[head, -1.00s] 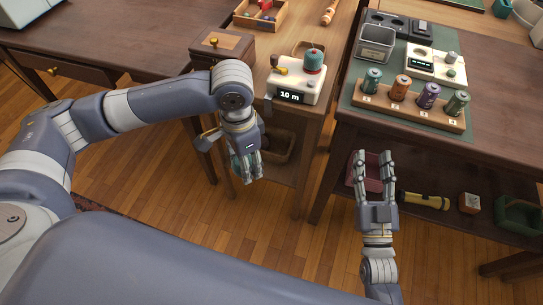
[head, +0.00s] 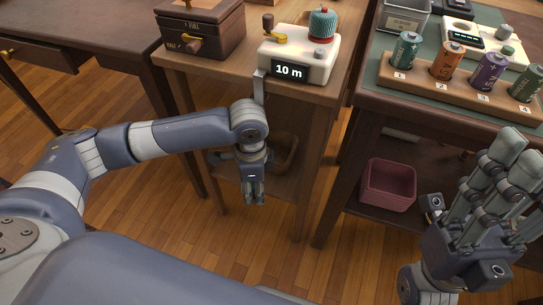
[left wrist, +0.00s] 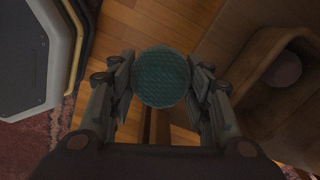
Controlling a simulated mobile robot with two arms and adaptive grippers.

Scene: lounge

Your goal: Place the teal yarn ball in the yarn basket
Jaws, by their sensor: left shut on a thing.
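The teal yarn ball (left wrist: 162,77) is gripped between the fingers of my left gripper (left wrist: 160,85) in the left wrist view. In the head view my left gripper (head: 254,200) hangs fingers down in front of the small wooden stand, and the ball cannot be made out there. A brown basket (head: 288,152) sits on the stand's lower shelf, partly hidden behind my left arm. In the left wrist view, a brown container with a dull pink round thing (left wrist: 283,70) inside lies right of the ball, apart from it. My right gripper (head: 508,165) is raised, open and empty at the right.
A white counter (head: 299,55) reading "10 m" with a teal spool (head: 322,22) stands on the stand, beside a wooden box (head: 200,30). The right table holds a numbered spool rack (head: 440,85). A maroon bin (head: 388,186) sits below. Wooden floor is open between.

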